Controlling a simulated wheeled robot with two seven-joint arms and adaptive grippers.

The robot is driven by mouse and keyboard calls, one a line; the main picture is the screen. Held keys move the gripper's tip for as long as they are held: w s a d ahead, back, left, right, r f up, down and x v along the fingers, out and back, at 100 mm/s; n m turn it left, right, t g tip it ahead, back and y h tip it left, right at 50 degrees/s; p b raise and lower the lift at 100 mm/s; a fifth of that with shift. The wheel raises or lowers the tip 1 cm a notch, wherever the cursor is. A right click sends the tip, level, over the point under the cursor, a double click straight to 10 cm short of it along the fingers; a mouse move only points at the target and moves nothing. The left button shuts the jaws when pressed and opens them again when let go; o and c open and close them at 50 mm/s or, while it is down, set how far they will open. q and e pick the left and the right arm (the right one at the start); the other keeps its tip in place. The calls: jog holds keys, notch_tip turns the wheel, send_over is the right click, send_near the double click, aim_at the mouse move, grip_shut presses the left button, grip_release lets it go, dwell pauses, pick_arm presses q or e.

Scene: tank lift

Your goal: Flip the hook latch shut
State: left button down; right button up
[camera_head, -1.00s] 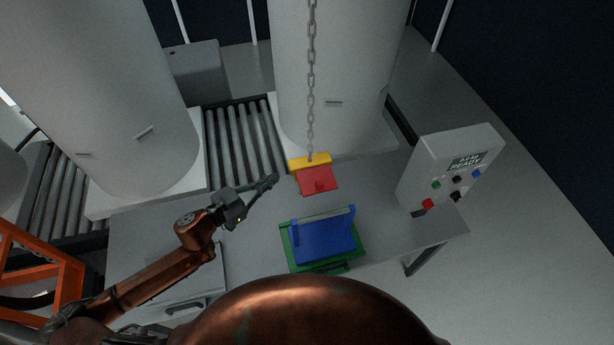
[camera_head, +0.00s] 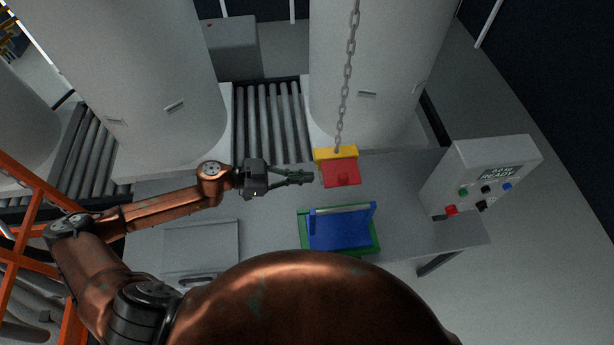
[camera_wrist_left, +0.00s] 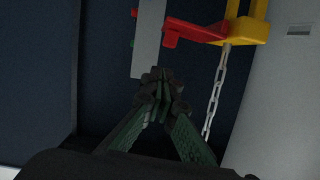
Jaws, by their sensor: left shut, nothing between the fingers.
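The hook (camera_head: 337,153) is a yellow block hanging on a grey chain above the table. Its red latch (camera_head: 341,174) sticks out from the yellow body toward the near side. In the left wrist view the yellow hook (camera_wrist_left: 246,30) is at the top right, and the red latch (camera_wrist_left: 196,31) reaches out from it to the left. My left gripper (camera_head: 308,177) is shut and empty, just left of the latch in the head view. In the left wrist view its closed fingertips (camera_wrist_left: 158,80) are below and left of the latch, with a gap showing. My right gripper is out of view.
A blue and green holder (camera_head: 340,228) stands on the grey table (camera_head: 275,205) below the hook. A control box (camera_head: 478,180) with buttons is at the right. Large white tanks (camera_head: 375,75) stand behind. The chain (camera_head: 348,70) runs upward from the hook.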

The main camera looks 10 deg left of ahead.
pick_arm(q)
jog(key=p, duration=0.2)
send_over(328, 186)
jog(key=shift+s+a+f, duration=0.1)
jog(key=shift+s+f, duration=0.15)
jog(key=shift+f, duration=0.5)
notch_tip(328, 186, down, 3)
jog(key=shift+w+r+b, duration=0.15)
jog(key=shift+b, duration=0.15)
jog(key=shift+f, duration=0.85)
jog(key=shift+f, duration=0.1)
